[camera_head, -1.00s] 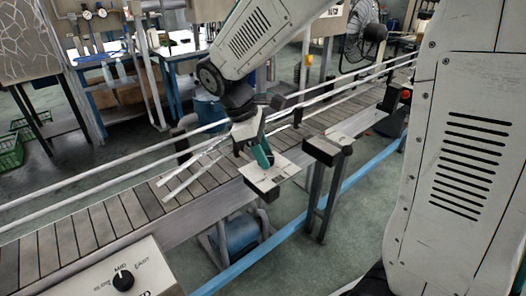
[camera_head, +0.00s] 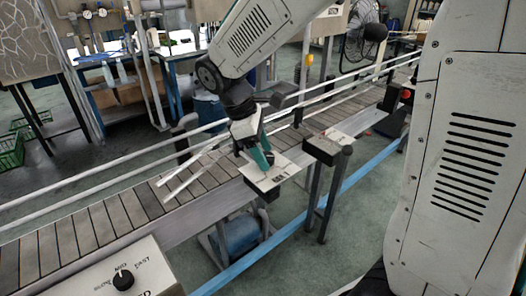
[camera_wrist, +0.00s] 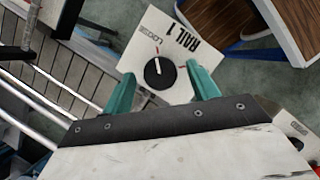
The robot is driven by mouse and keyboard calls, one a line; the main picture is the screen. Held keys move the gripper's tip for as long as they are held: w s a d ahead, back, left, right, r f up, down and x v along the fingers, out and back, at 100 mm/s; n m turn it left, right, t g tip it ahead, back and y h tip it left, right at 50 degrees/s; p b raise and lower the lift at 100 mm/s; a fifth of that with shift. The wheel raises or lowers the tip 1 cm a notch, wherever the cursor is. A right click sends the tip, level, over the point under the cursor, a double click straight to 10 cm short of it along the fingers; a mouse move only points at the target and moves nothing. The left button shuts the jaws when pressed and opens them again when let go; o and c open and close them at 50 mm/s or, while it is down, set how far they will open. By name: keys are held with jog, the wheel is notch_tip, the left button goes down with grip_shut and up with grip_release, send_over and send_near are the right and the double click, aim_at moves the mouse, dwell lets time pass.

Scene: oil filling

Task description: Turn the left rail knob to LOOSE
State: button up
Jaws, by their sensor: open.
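The black left rail knob (camera_wrist: 160,72) sits on a white plate marked RAIL 1 (camera_wrist: 139,60) in the wrist view. Its white pointer line points up in that picture, on the side of the small LOOSE print. My gripper (camera_wrist: 161,78) is open, with one teal finger on each side of the knob; I cannot tell whether they touch it. In the head view the same plate (camera_head: 283,175) stands at the conveyor's near edge. My gripper (camera_head: 264,164) is just over it, and the knob is hidden or too small to make out there.
The slatted conveyor (camera_head: 100,222) with white rails (camera_head: 90,178) runs behind the plate. Another plate on a dark post (camera_head: 322,150) stands close to the right. A speed panel with a black dial (camera_head: 123,280) is at lower left. A blue beam (camera_head: 340,205) runs along the front.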

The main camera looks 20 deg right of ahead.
aim_at(254, 171)
jog(key=v, duration=0.7)
jog(key=shift+r, duration=0.15)
jog(key=shift+w, duration=0.1)
jog(key=s+m, duration=0.1)
jog(key=s+f+m, duration=0.1)
jog(key=shift+s+a+f+m+y, duration=0.1)
jog(key=shift+s+f+m+y, duration=0.1)
jog(key=shift+f+m+y, duration=0.15)
jog(key=s+d+m+t+y, duration=0.1)
jog(key=s+d+m, duration=0.2)
jog(key=s, duration=0.6)
jog(key=s+d+r+m+t+y, duration=0.1)
jog(key=s+d+m+t+y, duration=0.1)
jog(key=s+m, duration=0.4)
jog(key=shift+s+d+r+t, duration=0.25)
jog(key=shift+s+d, duration=0.45)
jog(key=shift+s, duration=1.5)
